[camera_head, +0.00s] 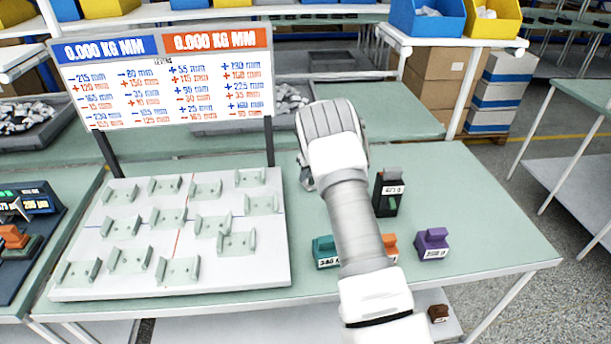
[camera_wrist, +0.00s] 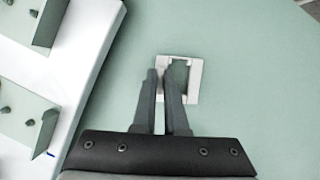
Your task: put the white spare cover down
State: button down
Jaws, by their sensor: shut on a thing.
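The white spare cover (camera_wrist: 194,91) shows in the wrist view as a small pale square piece with a darker green patch inside it. My gripper (camera_wrist: 163,76) is shut on it, with the cover at the fingertips and reaching out to the right of them. Behind it is the bare green table top (camera_wrist: 240,80); I cannot tell whether the cover touches it. In the head view my arm hides the fingers and the cover.
A white board with several clear holders (camera_head: 170,217) lies left, its edge near my gripper in the wrist view. A black block (camera_head: 388,200), a teal block (camera_head: 324,252), an orange block (camera_head: 391,246) and a purple block (camera_head: 432,243) stand around my arm. The table's right side is clear.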

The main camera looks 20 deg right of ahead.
jog(key=shift+f, duration=0.15)
jog(key=c, duration=1)
grip_release()
jog(key=shift+o, duration=0.2)
